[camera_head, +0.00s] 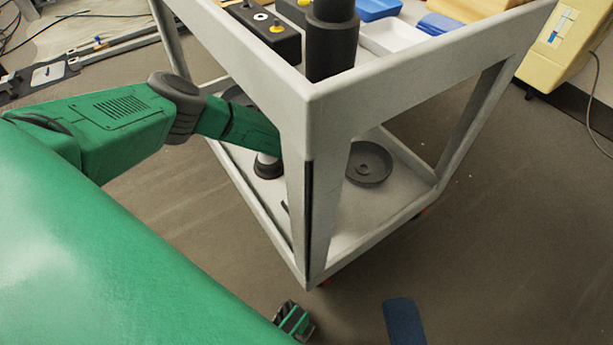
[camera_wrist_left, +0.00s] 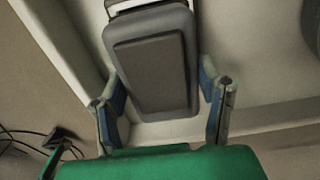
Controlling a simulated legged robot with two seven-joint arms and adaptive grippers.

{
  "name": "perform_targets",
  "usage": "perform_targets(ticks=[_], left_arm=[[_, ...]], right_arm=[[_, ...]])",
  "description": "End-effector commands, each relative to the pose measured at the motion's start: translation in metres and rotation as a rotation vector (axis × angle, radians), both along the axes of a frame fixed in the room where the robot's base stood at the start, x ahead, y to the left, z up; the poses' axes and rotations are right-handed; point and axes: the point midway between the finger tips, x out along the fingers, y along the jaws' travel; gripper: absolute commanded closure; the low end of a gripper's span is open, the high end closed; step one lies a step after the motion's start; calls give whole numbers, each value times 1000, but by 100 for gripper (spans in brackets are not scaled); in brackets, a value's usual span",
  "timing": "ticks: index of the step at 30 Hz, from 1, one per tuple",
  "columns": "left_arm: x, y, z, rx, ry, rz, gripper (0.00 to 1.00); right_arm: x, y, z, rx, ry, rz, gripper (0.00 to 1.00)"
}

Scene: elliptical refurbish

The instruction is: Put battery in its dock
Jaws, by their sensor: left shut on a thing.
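A dark grey block with a raised rectangular panel, which looks like the battery (camera_wrist_left: 150,75), fills the middle of the left wrist view. My left gripper (camera_wrist_left: 165,105) has one blue-and-grey finger on each side of it and is shut on it. Pale surfaces lie behind the block. In the head view my left arm reaches into the space above the cart's lower shelf, and its gripper and the block are hidden behind the corner post. I cannot make out the dock in either view.
The pale cart (camera_head: 310,95) has a corner post close to my left arm. Its lower shelf holds a dark round disc (camera_head: 369,165). Its top carries a dark cylinder (camera_head: 331,45), a black box with yellow knobs (camera_head: 262,35) and trays. Loose cables lie on the floor.

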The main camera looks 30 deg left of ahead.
Motion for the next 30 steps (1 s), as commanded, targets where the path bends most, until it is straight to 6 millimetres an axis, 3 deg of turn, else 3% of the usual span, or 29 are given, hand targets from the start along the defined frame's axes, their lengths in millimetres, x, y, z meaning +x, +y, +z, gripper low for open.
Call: perform_targets(ticks=[10,17,18,20,30], left_arm=[[1,0,-40,-2,0,1,76],[1,0,-38,-2,-1,0,75],[0,1,-39,-1,-1,0,37],[0,0,-39,-1,-1,0,20],[1,0,-32,-2,-1,-1,20]], right_arm=[[0,0,-24,-1,-1,-1,20],[1,0,-22,0,-1,-1,20],[1,0,-22,0,-1,-1,20],[0,0,-22,0,-1,-1,20],[0,0,-18,-1,-1,-1,20]])
